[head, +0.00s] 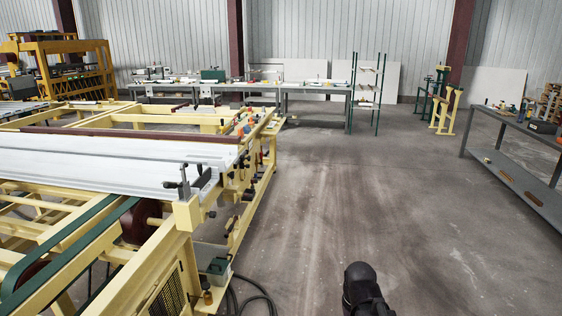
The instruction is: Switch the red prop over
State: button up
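Several small red and orange parts (243,127) sit along the right side of the yellow machine frame (186,215). They are too small and crowded to tell which one is the red prop or how it is set. A dark part of my arm, with what seems to be my gripper (364,290), shows at the bottom edge, right of centre. It is over the open floor, well apart from the machine. Its fingers cannot be made out, and I see nothing held in it.
Long pale boards (110,165) lie across the machine. A dark cable (252,300) loops on the floor by its near corner. Grey benches (300,88) stand at the back, and a grey table (520,185) stands at the right. The concrete floor between is clear.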

aim_at(231, 227)
jog(key=i, duration=3.3)
jog(key=u, duration=0.7)
